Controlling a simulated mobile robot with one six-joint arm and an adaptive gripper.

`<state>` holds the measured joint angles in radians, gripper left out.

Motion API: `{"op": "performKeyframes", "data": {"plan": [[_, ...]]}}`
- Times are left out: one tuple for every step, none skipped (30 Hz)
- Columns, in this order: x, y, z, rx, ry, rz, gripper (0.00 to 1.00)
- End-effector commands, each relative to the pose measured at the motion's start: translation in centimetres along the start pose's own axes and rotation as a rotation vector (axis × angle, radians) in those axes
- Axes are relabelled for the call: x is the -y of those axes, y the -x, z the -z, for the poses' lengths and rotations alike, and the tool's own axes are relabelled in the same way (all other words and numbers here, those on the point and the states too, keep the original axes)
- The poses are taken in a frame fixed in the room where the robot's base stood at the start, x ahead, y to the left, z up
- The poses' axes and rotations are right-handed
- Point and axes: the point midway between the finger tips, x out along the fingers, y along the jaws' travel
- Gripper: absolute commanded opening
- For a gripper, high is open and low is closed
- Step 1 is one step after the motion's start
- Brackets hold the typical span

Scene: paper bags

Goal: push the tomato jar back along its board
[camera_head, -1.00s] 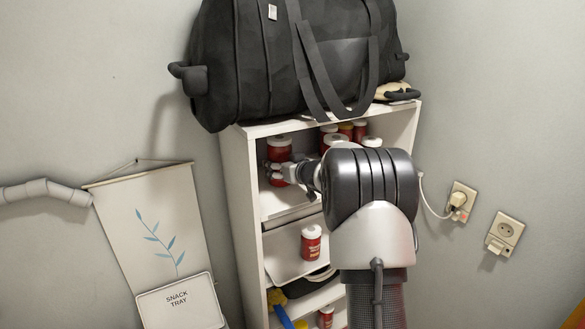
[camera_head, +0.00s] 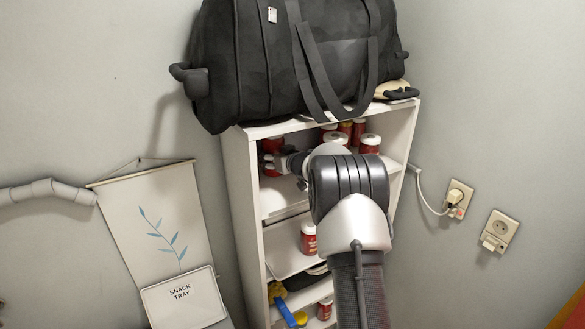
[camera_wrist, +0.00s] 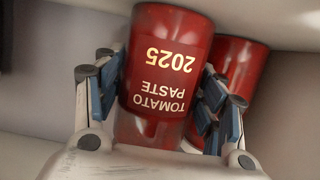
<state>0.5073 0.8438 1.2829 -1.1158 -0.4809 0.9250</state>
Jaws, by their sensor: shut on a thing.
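The tomato jar (camera_wrist: 165,75) is red with a "TOMATO PASTE 2025" label, upside down in the wrist view. My gripper (camera_wrist: 160,95) has blue-padded fingers on both sides of it and is shut on it. In the head view the jar (camera_head: 272,145) is at the left end of the top shelf inside the white shelf unit, its lower part partly hidden by my gripper (camera_head: 272,162). The jar's base on the board is hidden. A second red jar (camera_wrist: 240,70) stands close beside it in the wrist view.
Several other red jars (camera_head: 369,143) stand on the right of the same shelf. The unit's left side wall (camera_head: 241,180) is close to my gripper. A black bag (camera_head: 290,60) lies on top. Another jar (camera_head: 309,238) stands on the shelf below.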

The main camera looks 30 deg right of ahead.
Motion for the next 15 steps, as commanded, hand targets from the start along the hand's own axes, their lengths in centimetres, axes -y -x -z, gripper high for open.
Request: {"op": "performKeyframes", "data": {"plan": [[0.07,-0.21,0.38,-0.005,0.001,0.001,0.43],[0.07,-0.32,0.43,-0.005,0.002,0.001,0.43],[0.07,-0.45,0.50,-0.005,0.002,0.001,0.43],[0.08,-0.53,0.52,-0.005,0.002,0.001,0.43],[0.08,-0.59,0.53,-0.005,0.002,0.001,0.43],[0.08,-0.65,0.53,-0.005,0.001,0.001,0.43],[0.08,-0.68,0.52,-0.005,0.001,0.001,0.43],[0.08,-0.70,0.52,-0.004,0.001,0.001,0.43],[0.08,-0.71,0.51,-0.004,0.001,0.001,0.43],[0.08,-0.71,0.50,-0.004,0.001,0.001,0.43],[0.08,-0.71,0.49,-0.004,0.001,0.001,0.43],[0.08,-0.71,0.49,-0.004,0.001,0.001,0.43],[0.07,-0.70,0.49,-0.004,0.001,0.001,0.43],[0.08,-0.70,0.48,-0.004,0.001,0.001,0.43],[0.07,-0.70,0.48,-0.004,0.001,0.001,0.43]]}}
